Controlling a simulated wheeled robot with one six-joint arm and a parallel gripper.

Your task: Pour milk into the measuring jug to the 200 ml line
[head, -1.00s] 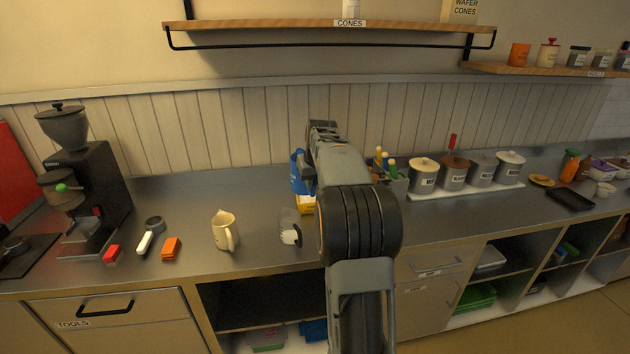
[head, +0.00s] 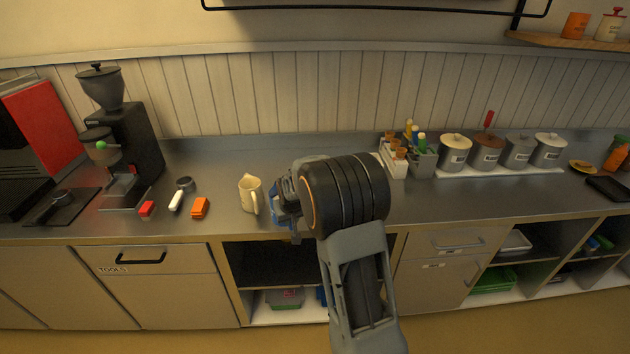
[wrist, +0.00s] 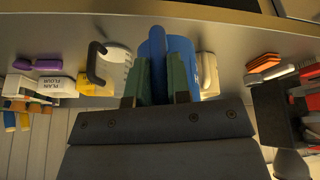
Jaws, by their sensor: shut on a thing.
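My gripper (wrist: 158,88) is shut on a blue container, probably the milk (wrist: 182,48). A little of the blue also shows beside my gripper (head: 286,206) in the head view. The clear measuring jug (wrist: 119,62), with white markings and a dark handle, is just left of the blue container in the wrist view. My arm hides the jug in the head view. I cannot tell its fill level, or whether the container and jug touch.
A cream pitcher (head: 249,194) stands close left of my gripper.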

